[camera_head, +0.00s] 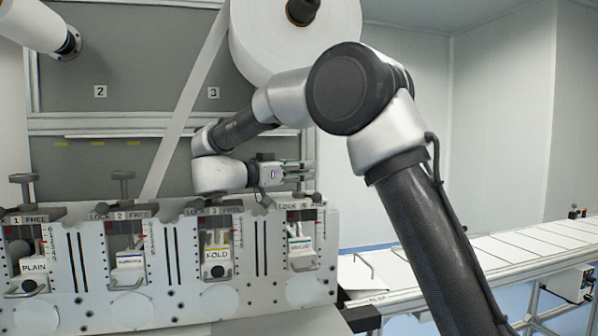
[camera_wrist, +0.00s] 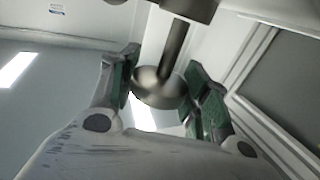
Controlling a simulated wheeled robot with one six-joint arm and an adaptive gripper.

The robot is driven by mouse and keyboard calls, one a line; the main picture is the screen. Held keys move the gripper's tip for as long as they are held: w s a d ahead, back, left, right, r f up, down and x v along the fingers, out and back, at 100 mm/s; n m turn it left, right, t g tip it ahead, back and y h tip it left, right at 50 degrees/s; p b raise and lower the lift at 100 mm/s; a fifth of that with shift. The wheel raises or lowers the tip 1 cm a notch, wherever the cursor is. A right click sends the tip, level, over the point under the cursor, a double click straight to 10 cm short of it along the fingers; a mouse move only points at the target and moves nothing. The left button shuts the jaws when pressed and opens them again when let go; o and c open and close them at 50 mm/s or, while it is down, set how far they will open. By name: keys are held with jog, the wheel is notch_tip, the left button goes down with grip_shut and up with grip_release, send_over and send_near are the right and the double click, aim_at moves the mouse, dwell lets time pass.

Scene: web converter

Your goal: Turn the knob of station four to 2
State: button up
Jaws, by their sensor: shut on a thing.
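Station four (camera_head: 302,243) is the rightmost unit of the white panel, with a small label inside and a scale with a red mark at its side. The scale reading is too small to tell. My gripper (camera_head: 300,178) is just above this station, pointing right. In the wrist view, a round metal knob (camera_wrist: 158,90) on a thin stem sits between the green-padded fingers of my gripper (camera_wrist: 163,92). My gripper is shut on it. In the head view, the knob of station four is mostly hidden by the gripper.
Stations one (camera_head: 33,262), two (camera_head: 128,262) and three (camera_head: 217,255) stand to the left, with T-shaped knobs on one (camera_head: 22,187) and two (camera_head: 123,183). A large white roll (camera_head: 262,45) hangs above my arm. A conveyor (camera_head: 500,245) runs at the right.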

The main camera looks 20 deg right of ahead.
jog(key=shift+r, duration=0.3)
jog(key=o, duration=1)
jog(key=shift+o, duration=0.2)
jog(key=shift+f, duration=0.1)
jog(key=v, duration=1.2)
